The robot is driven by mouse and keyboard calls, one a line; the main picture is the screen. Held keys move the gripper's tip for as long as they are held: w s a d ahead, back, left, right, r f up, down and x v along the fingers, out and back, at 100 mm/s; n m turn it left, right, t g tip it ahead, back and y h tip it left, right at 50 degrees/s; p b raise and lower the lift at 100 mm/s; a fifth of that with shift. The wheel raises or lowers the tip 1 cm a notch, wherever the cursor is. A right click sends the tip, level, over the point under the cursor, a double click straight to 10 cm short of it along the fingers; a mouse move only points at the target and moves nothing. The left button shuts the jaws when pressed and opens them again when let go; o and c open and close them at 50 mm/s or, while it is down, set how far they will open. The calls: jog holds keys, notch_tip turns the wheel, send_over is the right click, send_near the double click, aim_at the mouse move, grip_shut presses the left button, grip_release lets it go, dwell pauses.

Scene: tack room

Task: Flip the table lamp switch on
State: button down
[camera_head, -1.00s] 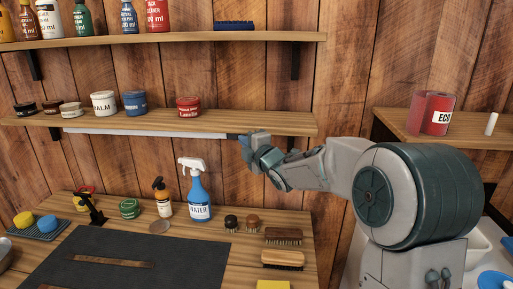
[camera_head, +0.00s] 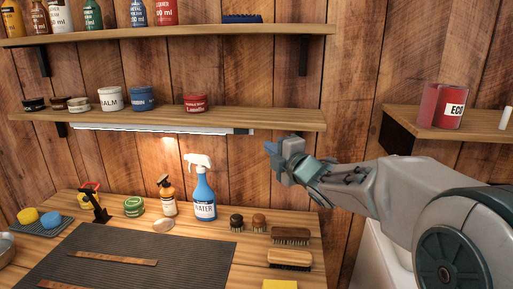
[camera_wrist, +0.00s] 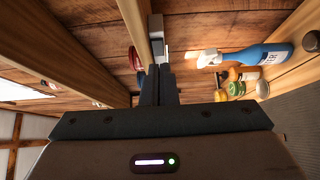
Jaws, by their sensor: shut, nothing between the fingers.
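The lamp is a long strip light (camera_head: 160,130) fixed under the lower wall shelf. It is lit and throws a warm glow on the wall planks below it. Its right end, with a small dark part, lies just left of my gripper (camera_head: 270,148); the switch itself is too small to make out. In the wrist view the grey end of the lamp (camera_wrist: 156,28) shows just beyond my shut fingertips (camera_wrist: 158,70). My gripper is shut and empty. In the head view a gap shows between the fingertips and the lamp's end.
The lower shelf (camera_head: 240,118) is close above my gripper and bears several jars and tins. On the workbench below stand a blue spray bottle (camera_head: 204,195), an amber pump bottle (camera_head: 166,196) and brushes (camera_head: 290,236). A right-hand shelf (camera_head: 400,128) holds a red container (camera_head: 442,106).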

jog(key=shift+s+d, duration=1.1)
jog(key=shift+d, duration=0.15)
jog(key=shift+a, duration=0.1)
